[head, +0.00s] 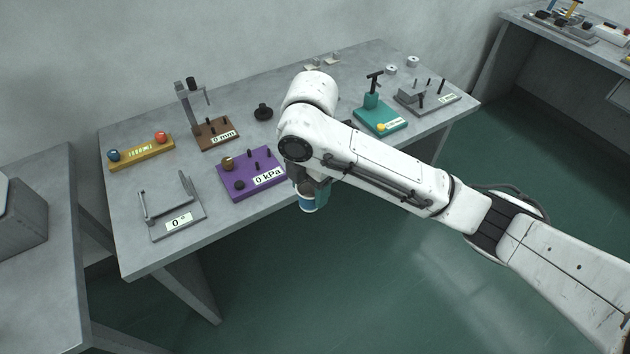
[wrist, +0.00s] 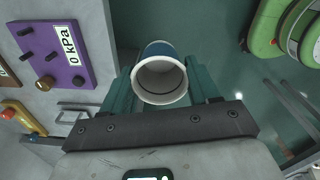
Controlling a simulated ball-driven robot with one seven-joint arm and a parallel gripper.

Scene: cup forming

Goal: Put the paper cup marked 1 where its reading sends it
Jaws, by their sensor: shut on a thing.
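A paper cup (head: 308,203), white with a blue band, is held just off the front edge of the table, over the floor. In the wrist view the cup (wrist: 160,78) sits between the two teal fingers with its open mouth toward the camera, and it looks empty. No number is readable on it. My gripper (head: 311,187) is shut on the cup; my arm partly hides the fingers in the head view. The purple device (head: 236,185) reading "0 kPa" is just left of the cup and also shows in the wrist view (wrist: 52,70).
On the table (head: 135,262) stand a grey angle fixture (head: 168,212), a brown stand (head: 208,140) reading "0 mm", a yellow block (head: 141,154) with blue and red balls, a teal press (head: 378,118) and a grey plate device (head: 428,98). A black knob (head: 263,112) stands mid-table.

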